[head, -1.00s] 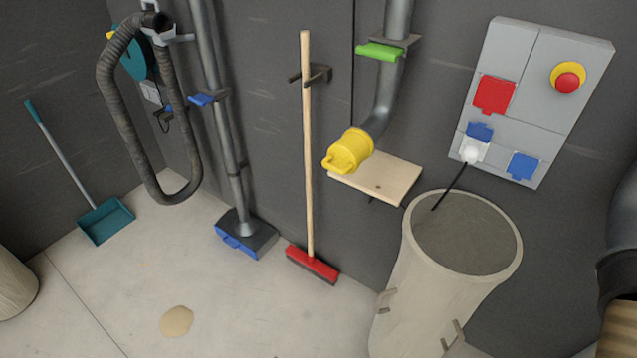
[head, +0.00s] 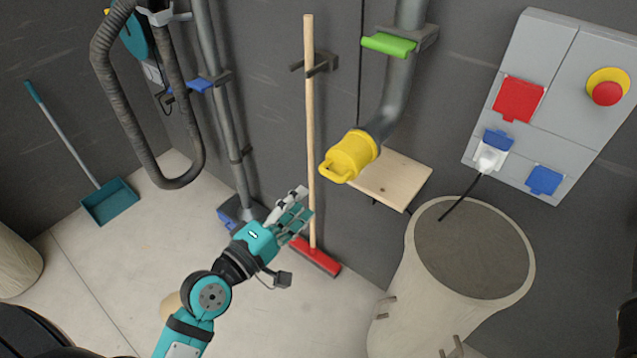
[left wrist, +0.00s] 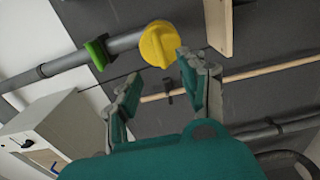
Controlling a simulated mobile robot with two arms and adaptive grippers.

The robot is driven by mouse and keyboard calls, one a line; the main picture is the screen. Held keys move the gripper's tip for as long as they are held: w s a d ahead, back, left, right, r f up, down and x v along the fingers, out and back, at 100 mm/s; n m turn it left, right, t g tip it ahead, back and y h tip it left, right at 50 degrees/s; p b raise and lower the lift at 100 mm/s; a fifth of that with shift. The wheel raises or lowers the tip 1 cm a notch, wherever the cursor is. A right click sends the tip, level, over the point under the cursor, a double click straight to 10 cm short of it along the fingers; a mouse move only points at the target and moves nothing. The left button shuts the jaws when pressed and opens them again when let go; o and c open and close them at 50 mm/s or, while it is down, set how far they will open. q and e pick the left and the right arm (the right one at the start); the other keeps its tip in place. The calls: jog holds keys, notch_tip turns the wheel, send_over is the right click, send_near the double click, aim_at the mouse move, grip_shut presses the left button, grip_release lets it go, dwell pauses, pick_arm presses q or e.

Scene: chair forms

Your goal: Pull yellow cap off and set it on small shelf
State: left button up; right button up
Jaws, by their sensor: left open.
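The yellow cap (head: 349,156) sits on the lower end of the grey pipe (head: 399,85), its loop handle facing down and left. It also shows in the left wrist view (left wrist: 159,43), ahead of my fingers. The small wooden shelf (head: 398,181) is on the wall just right of and behind the cap, and its top is bare. Its edge shows in the left wrist view (left wrist: 218,27). My left gripper (head: 300,205) is open and empty, below and left of the cap, apart from it. In the left wrist view the spread fingers (left wrist: 156,88) point toward the cap.
A broom (head: 309,130) stands against the wall behind my left gripper. A large bin (head: 405,290) stands below right of the shelf. A grey panel (head: 560,60) with a plugged cable is at right. A green lever (head: 388,45) is on the pipe. A black hose (head: 112,115) hangs at left.

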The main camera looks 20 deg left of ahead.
aim_at(328, 176)
pick_arm(q)
jog(key=p+x, duration=0.1)
jog(key=x, duration=1)
jog(key=shift+f, duration=0.1)
jog(key=shift+s, duration=0.1)
grip_shut()
jog(key=shift+a+r, duration=0.1)
jog(key=shift+r, duration=0.2)
dwell(0.3)
jog(key=shift+f, duration=0.15)
